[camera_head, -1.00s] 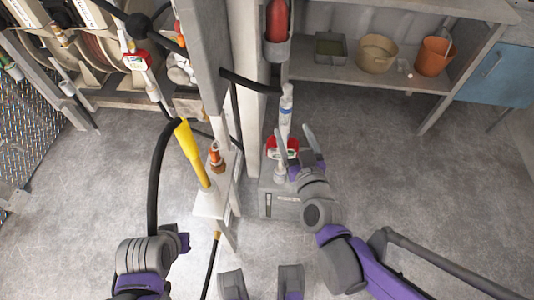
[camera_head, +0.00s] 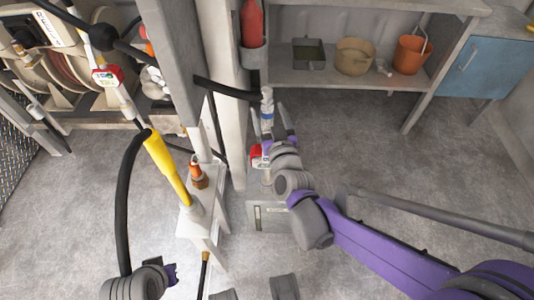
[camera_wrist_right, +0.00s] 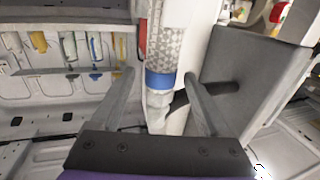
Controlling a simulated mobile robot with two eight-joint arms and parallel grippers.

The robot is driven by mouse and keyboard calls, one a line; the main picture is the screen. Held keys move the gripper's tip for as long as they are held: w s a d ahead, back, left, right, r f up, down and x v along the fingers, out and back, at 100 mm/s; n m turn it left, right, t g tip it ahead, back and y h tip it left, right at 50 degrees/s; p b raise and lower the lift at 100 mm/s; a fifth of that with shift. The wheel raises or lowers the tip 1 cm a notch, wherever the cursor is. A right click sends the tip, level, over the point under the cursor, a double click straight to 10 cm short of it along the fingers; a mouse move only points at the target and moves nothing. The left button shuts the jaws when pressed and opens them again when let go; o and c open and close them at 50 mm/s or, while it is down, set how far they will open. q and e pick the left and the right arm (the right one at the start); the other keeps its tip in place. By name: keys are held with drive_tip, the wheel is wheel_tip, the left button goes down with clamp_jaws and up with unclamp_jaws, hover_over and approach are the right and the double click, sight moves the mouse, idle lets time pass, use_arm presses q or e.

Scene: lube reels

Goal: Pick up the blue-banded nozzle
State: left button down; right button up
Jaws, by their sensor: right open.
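The blue-banded nozzle (camera_head: 267,104) stands upright beside the grey post in the head view, its lower part hidden behind my right gripper. In the right wrist view its blue band (camera_wrist_right: 160,80) shows between the two fingers. My right gripper (camera_head: 271,124) is open, with one finger on each side of the nozzle. In the right wrist view, gaps show between the nozzle and both fingers of this gripper (camera_wrist_right: 161,100). My left gripper (camera_head: 171,273) shows only in part at the lower left in the head view, and its fingers cannot be made out.
A yellow nozzle (camera_head: 165,163) on a black hose and an orange-brown fitting (camera_head: 198,175) stand on a pale stand left of the post (camera_head: 226,110). A grey box (camera_head: 265,218) sits on the floor. A shelf holds a tan bucket (camera_head: 354,57) and an orange bucket (camera_head: 409,56). Floor at right is clear.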

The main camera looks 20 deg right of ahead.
drive_tip(key=shift+w, duration=0.65)
clamp_jaws()
idle(0.9)
